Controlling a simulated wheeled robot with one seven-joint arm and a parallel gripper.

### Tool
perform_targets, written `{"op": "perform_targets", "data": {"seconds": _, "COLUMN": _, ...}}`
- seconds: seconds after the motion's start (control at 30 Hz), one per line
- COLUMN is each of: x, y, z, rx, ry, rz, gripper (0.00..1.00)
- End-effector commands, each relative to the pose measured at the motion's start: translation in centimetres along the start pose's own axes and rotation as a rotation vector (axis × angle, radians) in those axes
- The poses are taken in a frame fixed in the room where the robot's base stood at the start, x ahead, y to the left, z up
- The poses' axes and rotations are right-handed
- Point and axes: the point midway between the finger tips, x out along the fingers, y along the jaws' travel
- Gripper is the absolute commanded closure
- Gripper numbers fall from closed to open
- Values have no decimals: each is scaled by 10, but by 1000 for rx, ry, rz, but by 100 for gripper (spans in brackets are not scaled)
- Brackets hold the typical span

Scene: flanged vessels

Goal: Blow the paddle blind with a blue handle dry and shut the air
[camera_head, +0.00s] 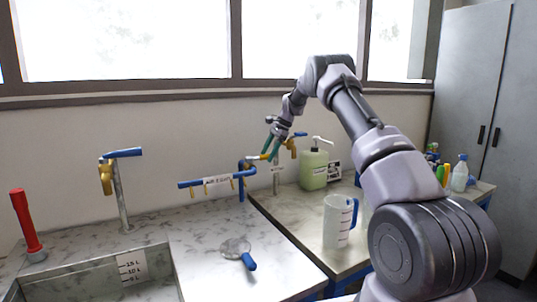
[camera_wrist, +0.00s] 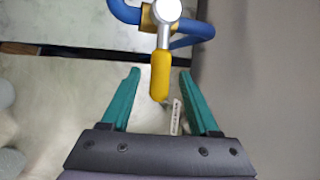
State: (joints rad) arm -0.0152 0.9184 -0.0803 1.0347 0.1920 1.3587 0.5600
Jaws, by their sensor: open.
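The paddle blind, a grey disc with a blue handle (camera_head: 248,262), lies flat on the grey worktop. Whether its disc is wet is too small to tell. A blue air pipe (camera_head: 206,182) with a white label runs along the wall behind it. Its valve has a yellow lever, seen in the wrist view (camera_wrist: 160,77), below a round pale knob and blue pipe. My gripper (camera_head: 271,146) is at this valve. In the wrist view its two green fingers (camera_wrist: 158,88) are open, one on each side of the yellow lever, with gaps on both sides.
A sink (camera_head: 95,278) with a blue-levered tap (camera_head: 122,153) is at left, beside a red-handled tool (camera_head: 26,222). A green pump bottle (camera_head: 313,168) and a clear jug (camera_head: 339,220) stand on the right bench. The worktop around the blind is clear.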

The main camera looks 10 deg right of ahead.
Motion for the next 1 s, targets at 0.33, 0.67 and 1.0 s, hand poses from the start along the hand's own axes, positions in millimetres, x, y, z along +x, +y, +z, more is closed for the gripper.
{"op": "perform_targets", "data": {"seconds": 0.33, "x": 0, "y": 0, "z": 0, "rx": 0, "ry": 0, "rz": 0, "gripper": 100}}
{"op": "perform_targets", "data": {"seconds": 0.67, "x": -1, "y": 0, "z": 0, "rx": 0, "ry": 0, "rz": 0, "gripper": 100}}
{"op": "perform_targets", "data": {"seconds": 1.0, "x": -1, "y": 0, "z": 0, "rx": 0, "ry": 0, "rz": -1, "gripper": 100}}
